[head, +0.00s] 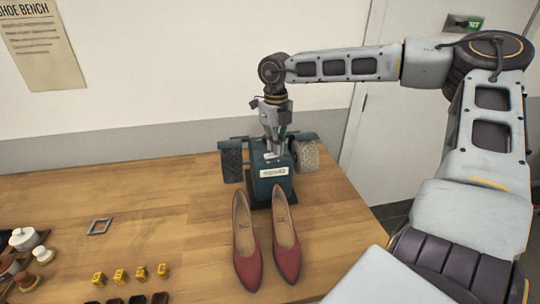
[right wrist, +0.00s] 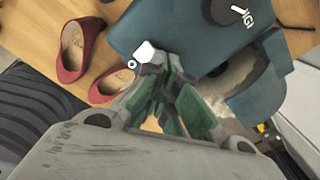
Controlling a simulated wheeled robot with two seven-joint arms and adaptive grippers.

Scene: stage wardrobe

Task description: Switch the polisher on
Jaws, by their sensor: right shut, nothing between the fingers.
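The polisher (head: 271,187) is a dark teal machine at the back of the bench, with a dark brush wheel on its left and a pale fluffy wheel on its right. A white label is on its front. My right gripper (head: 272,153) points down at the top of the polisher, shut and empty. In the right wrist view the polisher's teal housing (right wrist: 150,22) is close to the gripper (right wrist: 163,68). A dark round part with white marks (right wrist: 241,15) shows on the housing. I cannot tell whether the fingertips touch the housing. My left gripper is out of view.
Red shoes (head: 265,240) stand in front of the polisher. The wall is close behind.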

